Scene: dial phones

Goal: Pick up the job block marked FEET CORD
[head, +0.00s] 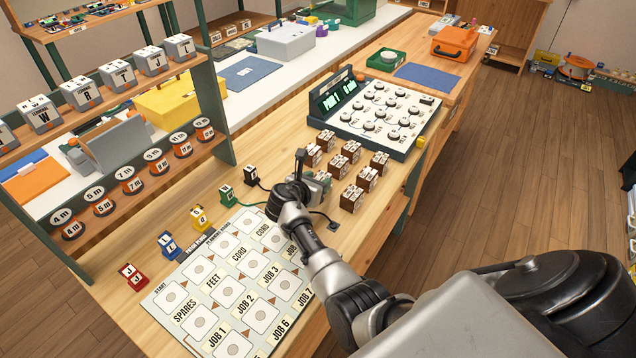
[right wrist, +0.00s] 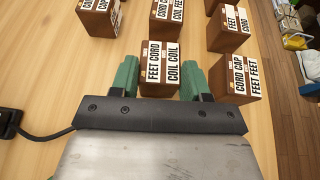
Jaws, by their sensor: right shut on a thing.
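My right gripper (head: 322,180) is at the near left edge of a group of small brown job blocks on the wooden bench. In the right wrist view, its green fingers (right wrist: 158,80) stand on both sides of one brown block (right wrist: 160,64), shut on it. The held block's top reads FEET CORD and COIL COIL. In the head view the arm mostly hides it. A block marked CORD CAP, FEET FEET (right wrist: 240,78) stands right of the fingers. Another marked FEET, CORD (right wrist: 230,27) stands farther off. My left gripper is not in view.
Other brown blocks (head: 351,199) stand close by on the right. A sloped console with knobs (head: 375,112) stands behind them. A cream board with printed squares (head: 216,277) lies at the front left. A black cable (right wrist: 45,136) runs left of the gripper.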

